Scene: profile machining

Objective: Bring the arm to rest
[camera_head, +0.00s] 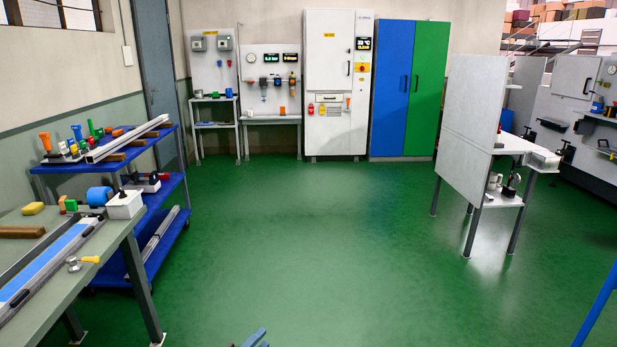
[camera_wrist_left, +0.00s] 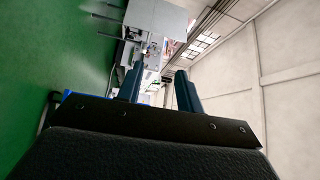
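My left gripper (camera_head: 256,338) barely shows at the bottom edge of the head view, low over the green floor. In the left wrist view its two dark fingers (camera_wrist_left: 160,84) stand apart with nothing between them. The rest of the left arm is hidden below the head view. My right gripper is in neither view.
A workbench (camera_head: 100,262) with a blue-and-grey profile fixture stands at the left, beside a blue trolley (camera_head: 168,248). A grey panel and table (camera_head: 478,140) stand at the right. A blue bar (camera_head: 598,308) crosses the lower right corner. The middle floor (camera_head: 300,240) is clear.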

